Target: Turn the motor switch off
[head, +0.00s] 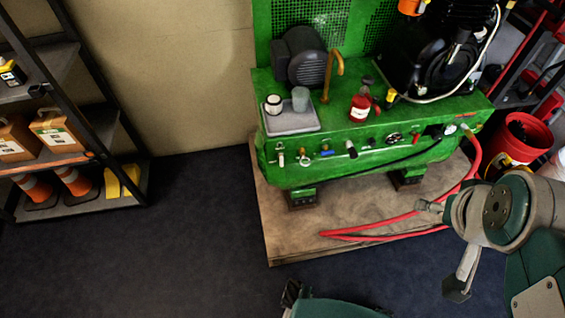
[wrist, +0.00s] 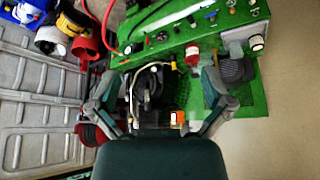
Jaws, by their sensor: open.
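A green machine (head: 290,175) stands on a board, with a row of knobs, levers and valves along its front. A black-handled lever (head: 351,149), a blue-handled valve (head: 327,151) and a dark round handwheel (head: 394,138) are among them. I cannot tell which control is the motor switch, or its position. A grey motor (head: 302,56) sits on top at the back. In the wrist view, the control row (wrist: 210,17) is at the top. My gripper (wrist: 160,100) is open and empty, its fingers wide apart, touching no control. In the head view my arm is at the right.
A red hose (head: 400,217) loops over the board (head: 285,240). A grey tray (head: 290,122) with cups, a red bottle (head: 361,105) and a copper pipe are on top. A shelf (head: 75,155) stands left, red buckets (head: 520,140) right.

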